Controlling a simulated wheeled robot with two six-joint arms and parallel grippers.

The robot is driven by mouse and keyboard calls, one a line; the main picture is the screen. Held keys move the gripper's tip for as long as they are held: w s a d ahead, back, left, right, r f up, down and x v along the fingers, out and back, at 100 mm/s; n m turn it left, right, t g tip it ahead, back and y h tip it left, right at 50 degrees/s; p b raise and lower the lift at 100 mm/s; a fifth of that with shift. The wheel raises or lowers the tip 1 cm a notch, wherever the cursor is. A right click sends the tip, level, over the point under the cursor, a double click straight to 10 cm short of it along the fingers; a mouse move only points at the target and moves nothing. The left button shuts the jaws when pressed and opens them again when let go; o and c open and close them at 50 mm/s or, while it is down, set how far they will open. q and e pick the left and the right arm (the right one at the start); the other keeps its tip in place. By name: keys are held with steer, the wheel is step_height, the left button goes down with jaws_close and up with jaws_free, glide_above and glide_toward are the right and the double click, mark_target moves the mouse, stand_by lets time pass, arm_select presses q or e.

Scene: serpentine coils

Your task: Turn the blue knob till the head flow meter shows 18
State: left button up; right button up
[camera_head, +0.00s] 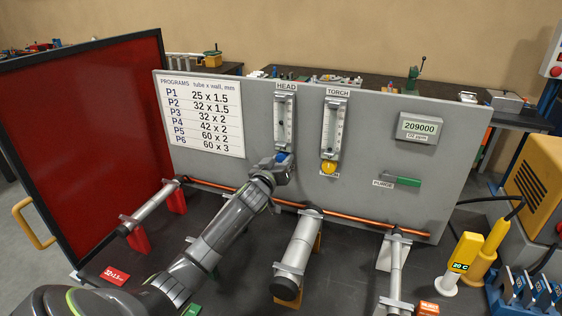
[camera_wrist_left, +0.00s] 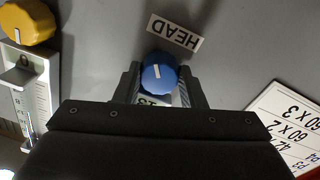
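The blue knob (camera_head: 281,157) is on the grey panel under the HEAD flow meter (camera_head: 283,120). My left gripper (camera_head: 279,166) reaches up to it from below. In the left wrist view the blue knob (camera_wrist_left: 158,73) sits between the two fingertips, which appear to touch its sides. Its white mark points nearly straight up in that view, towards the HEAD label (camera_wrist_left: 174,33). The meter's reading is too small to tell in the head view, and the gripper hides most of the meter in the wrist view. My right gripper is not in view.
The TORCH flow meter (camera_head: 334,127) and its yellow knob (camera_head: 328,167) are just right of the HEAD meter. A copper tube (camera_head: 350,219) runs along the panel's foot.

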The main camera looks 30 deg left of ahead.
arm_select(q)
steer(key=c, duration=0.4)
steer(key=shift+m, duration=0.4)
steer(key=m+p, duration=0.2)
steer(key=m, duration=0.2)
steer(key=shift+r, duration=0.1)
steer(key=shift+m+p, duration=0.75)
steer(key=shift+m, duration=1.45)
steer(key=o, duration=1)
steer(key=shift+c, duration=0.2)
